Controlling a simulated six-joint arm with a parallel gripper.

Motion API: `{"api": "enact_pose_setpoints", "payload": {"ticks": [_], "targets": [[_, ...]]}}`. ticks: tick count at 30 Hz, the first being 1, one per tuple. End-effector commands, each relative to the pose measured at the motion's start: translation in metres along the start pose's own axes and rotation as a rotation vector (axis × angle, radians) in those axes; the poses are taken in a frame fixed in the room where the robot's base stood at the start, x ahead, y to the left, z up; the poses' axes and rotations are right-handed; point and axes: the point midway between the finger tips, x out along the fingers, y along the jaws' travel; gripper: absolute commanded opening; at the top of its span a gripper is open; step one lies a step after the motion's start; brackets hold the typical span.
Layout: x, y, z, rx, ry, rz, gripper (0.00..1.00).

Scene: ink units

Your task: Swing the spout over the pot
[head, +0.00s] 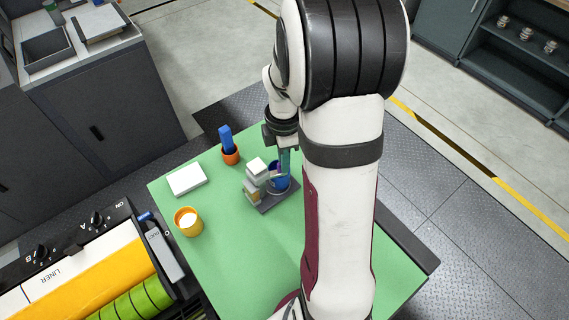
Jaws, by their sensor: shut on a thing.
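A small ink unit stands on the green table, with a pale grey block-like body (256,170) on a dark base plate (279,196). A blue pot (279,184) stands on the plate just right of the body. A pale spout (276,175) shows as a small piece between the body and my gripper, over the pot's mouth area. My gripper (284,163) points down above the pot and is shut on what looks like the spout. The fingers and arm hide much of the grip, so the spout's exact outlet position is unclear.
An orange cup with a blue item (228,149) stands behind left. A white block (187,179) and a yellow cup (187,222) are on the left of the green table (237,258). A machine with rollers (111,276) borders the lower left. The table's front middle is clear.

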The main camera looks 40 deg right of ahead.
Motion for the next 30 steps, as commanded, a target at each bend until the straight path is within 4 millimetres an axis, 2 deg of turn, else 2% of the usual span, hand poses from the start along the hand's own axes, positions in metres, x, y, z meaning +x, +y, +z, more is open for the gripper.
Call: {"api": "enact_pose_setpoints", "payload": {"ticks": [6,15,30], "targets": [[0.0,0.011,-0.001,-0.169,-0.001,0.001,0.0],[0.0,0.02,-0.003,-0.327,-0.001,0.001,0.0],[0.0,0.024,-0.005,-0.394,0.0,0.001,0.0]]}}
